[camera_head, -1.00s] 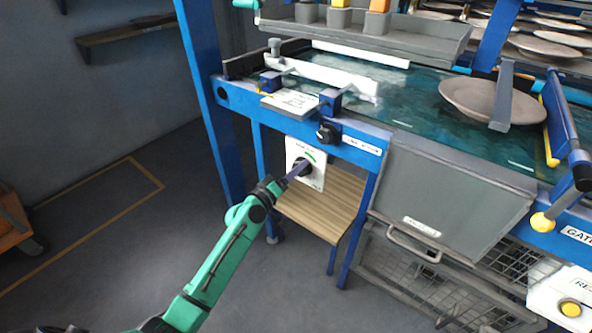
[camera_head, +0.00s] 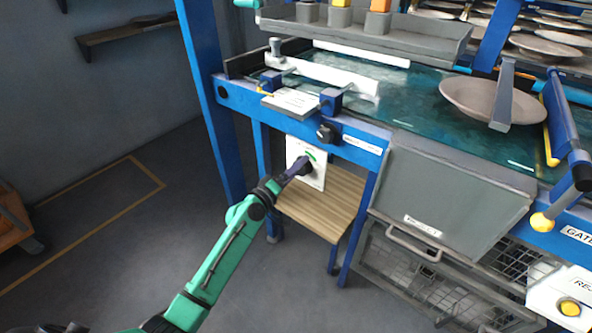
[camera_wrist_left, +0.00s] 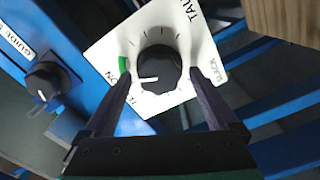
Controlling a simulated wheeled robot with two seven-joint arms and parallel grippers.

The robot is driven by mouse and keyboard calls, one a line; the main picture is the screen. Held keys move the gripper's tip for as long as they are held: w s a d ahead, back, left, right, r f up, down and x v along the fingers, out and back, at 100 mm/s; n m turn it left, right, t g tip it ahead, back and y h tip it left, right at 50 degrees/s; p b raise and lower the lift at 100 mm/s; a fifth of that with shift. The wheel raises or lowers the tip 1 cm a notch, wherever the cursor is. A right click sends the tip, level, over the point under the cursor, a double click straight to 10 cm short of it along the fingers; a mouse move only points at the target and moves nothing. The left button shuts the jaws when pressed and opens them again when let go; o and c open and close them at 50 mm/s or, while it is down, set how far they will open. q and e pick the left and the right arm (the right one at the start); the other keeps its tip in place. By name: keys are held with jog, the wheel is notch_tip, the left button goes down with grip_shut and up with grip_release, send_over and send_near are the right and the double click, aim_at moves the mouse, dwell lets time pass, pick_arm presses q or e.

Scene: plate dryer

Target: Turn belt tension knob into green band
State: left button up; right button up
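The belt tension knob (camera_wrist_left: 158,66) is black and round, on a white dial plate (camera_wrist_left: 200,42) with tick marks. Its white pointer line points left in the wrist view, just below the green band (camera_wrist_left: 124,64) at the dial's left. In the head view the plate (camera_head: 318,178) hangs under the blue frame, and the green band (camera_head: 311,155) shows above the knob. My left gripper (camera_wrist_left: 160,76) is open, one dark finger on each side of the knob, with small gaps seeming to show. In the head view the left gripper (camera_head: 298,169) covers part of the knob.
A second black knob (camera_wrist_left: 47,82), labelled as a guide, sits on the blue frame; it also shows in the head view (camera_head: 327,134). A wooden shelf (camera_head: 325,205) lies below the dial. A grey bin front (camera_head: 450,200) stands to the right.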

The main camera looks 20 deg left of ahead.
pick_arm(q)
jog(key=b+v, duration=0.1)
jog(key=v, duration=1.3)
jog(key=shift+s, duration=0.3)
pick_arm(e)
jog(key=r, duration=0.3)
jog(key=shift+w+a, duration=0.3)
jog(key=shift+w, duration=0.05)
